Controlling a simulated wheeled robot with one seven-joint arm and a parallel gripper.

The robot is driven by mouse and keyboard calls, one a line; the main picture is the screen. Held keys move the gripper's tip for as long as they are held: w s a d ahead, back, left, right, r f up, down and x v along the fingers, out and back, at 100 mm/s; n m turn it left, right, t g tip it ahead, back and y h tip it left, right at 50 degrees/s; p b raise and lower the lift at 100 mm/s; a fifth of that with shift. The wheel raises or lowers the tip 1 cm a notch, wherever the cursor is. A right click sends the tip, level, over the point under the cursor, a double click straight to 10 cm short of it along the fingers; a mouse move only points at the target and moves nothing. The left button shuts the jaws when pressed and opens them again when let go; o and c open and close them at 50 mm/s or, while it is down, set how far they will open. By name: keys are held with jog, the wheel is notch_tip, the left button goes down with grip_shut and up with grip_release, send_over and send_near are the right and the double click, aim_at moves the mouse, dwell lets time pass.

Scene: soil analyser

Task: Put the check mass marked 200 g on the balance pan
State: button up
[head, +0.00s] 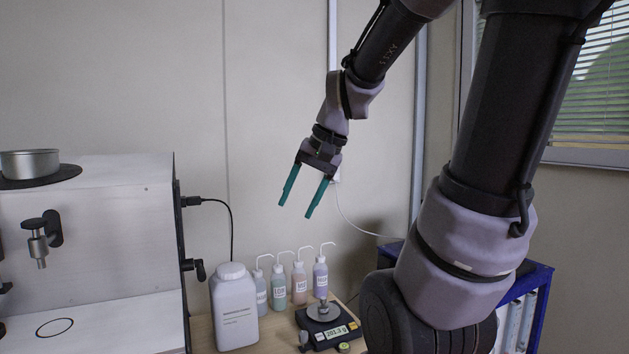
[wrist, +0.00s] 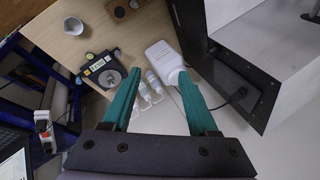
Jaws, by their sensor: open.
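The balance (head: 330,335) stands on the wooden bench with its display lit; the digits look like 201.3, but are small. A small metal check mass (head: 322,303) stands upright on its round pan (head: 313,314); I cannot read its marking. In the wrist view the balance (wrist: 125,88) is at the upper left, beyond the left finger. My gripper (head: 295,209) is open and empty, pointing down, high above the bench and apart from the mass. Its two teal fingers also show in the wrist view (wrist: 151,78).
Several wash bottles (head: 299,283) and a large white bottle (head: 235,310) stand behind and left of the balance. A grey analyser cabinet (head: 90,230) fills the left. A small white bowl (wrist: 73,25) is on the bench. A blue rack (head: 538,285) stands right.

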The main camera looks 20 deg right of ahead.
jog(key=s+d+r+n+t+h, duration=0.1)
jog(key=s+r+t, duration=0.2)
jog(key=s+r, duration=0.1)
jog(key=shift+s+r+n, duration=0.3)
jog(key=shift+s+r, duration=0.05)
jog(key=shift+s, duration=0.25)
